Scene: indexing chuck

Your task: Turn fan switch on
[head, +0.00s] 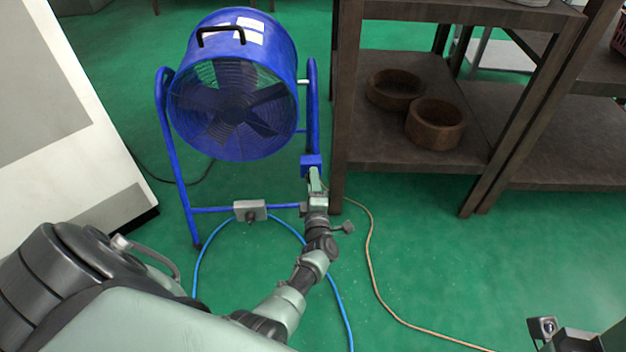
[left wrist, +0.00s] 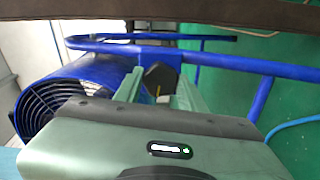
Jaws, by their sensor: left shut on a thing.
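The blue drum fan (head: 235,85) stands on a blue tube frame; it also shows in the left wrist view (left wrist: 70,95). A small blue box (head: 312,161) sits on the frame's right leg. My left gripper (head: 316,182) is at this box. In the left wrist view its fingers (left wrist: 158,88) are shut on a dark part with a little yellow, beside the blue tubing. A grey box with a dark knob (head: 250,211) is on the frame's lower bar. Part of my right arm's end (head: 545,328) shows at lower right.
A brown shelf unit (head: 410,150) with two wooden bowls (head: 436,124) stands close to the fan's right. A pale cabinet (head: 65,110) is at left. A blue hose (head: 203,258) and a tan cable (head: 372,270) lie on the green floor, which is otherwise open at lower right.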

